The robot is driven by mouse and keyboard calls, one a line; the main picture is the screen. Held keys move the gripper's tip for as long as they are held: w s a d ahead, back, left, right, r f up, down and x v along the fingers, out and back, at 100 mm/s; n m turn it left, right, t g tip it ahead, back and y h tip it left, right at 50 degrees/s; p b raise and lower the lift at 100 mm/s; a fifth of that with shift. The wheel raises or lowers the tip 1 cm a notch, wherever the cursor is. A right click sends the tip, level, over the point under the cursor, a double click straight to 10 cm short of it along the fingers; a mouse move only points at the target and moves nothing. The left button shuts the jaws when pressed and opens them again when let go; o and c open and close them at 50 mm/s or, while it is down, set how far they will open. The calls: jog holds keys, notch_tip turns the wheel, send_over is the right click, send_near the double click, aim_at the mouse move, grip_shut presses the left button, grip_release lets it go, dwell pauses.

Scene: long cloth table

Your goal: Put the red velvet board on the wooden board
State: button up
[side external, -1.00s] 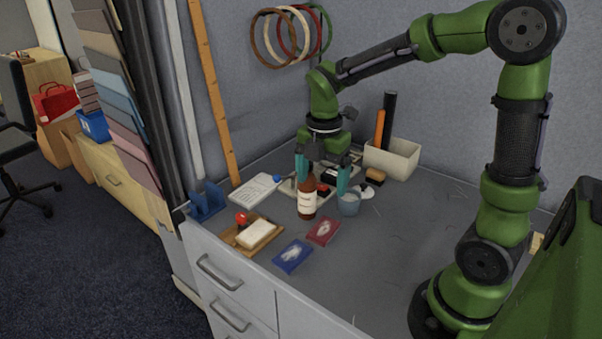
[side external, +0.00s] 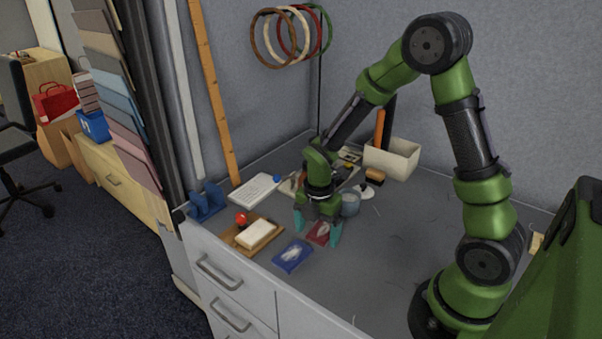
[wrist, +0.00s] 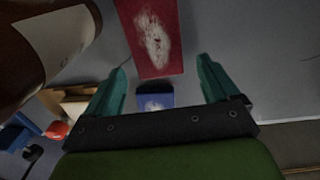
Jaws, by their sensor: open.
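The red velvet board (side external: 318,232), a small red rectangle with a pale smudge, lies flat on the grey table. In the wrist view the red velvet board (wrist: 151,36) is ahead of the fingers. My gripper (side external: 317,233) is open and low over it, its teal fingers to either side in the side view. In the wrist view my gripper (wrist: 162,78) is empty between its fingers.
A blue board (side external: 293,255) lies just left of the red one, near the front edge. A brown bottle (wrist: 45,45) is close by in the wrist view. A grey-blue cup (side external: 350,204) and white bin (side external: 393,158) stand behind.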

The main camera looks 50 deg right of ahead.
aim_at(314, 236)
jog(key=shift+f, duration=0.45)
jog(key=c, duration=1.2)
jog(key=shift+o, duration=0.2)
notch_tip(314, 236, up, 21)
jog(key=w+a+m, duration=0.1)
jog(key=w+a, duration=1)
jog(key=w, duration=0.1)
notch_tip(314, 236, down, 12)
jog(key=shift+a, duration=0.2)
jog(key=shift+w+r, duration=0.1)
